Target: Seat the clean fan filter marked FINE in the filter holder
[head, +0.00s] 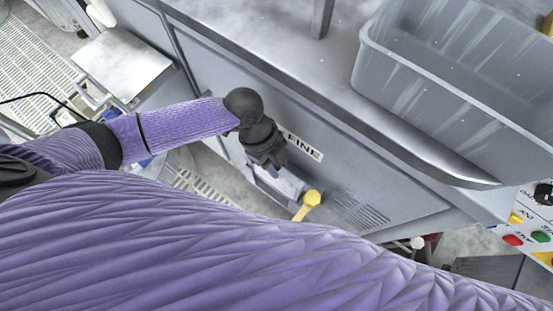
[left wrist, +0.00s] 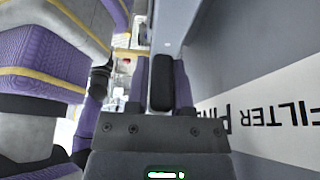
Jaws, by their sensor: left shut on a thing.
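My left gripper (head: 272,160) points down beside the grey cabinet's side panel, just below a white label (head: 303,147). It is shut on a thin pale-grey framed piece, which appears to be the fan filter (head: 285,184). In the left wrist view, the piece's grey edge (left wrist: 177,22) runs away beyond the dark finger (left wrist: 160,84). A yellow handle (head: 308,203) shows just past the held piece. The filter's own marking is not visible. I cannot tell the holder apart or whether the filter touches it. My right gripper is out of view.
A grey plastic bin (head: 365,62) stands on the metal worktop (head: 260,38) at the upper right. The worktop edge overhangs the side panel near my left arm. A control panel (head: 520,228) with coloured buttons is at the right. A vent grille (head: 358,211) is low on the cabinet.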

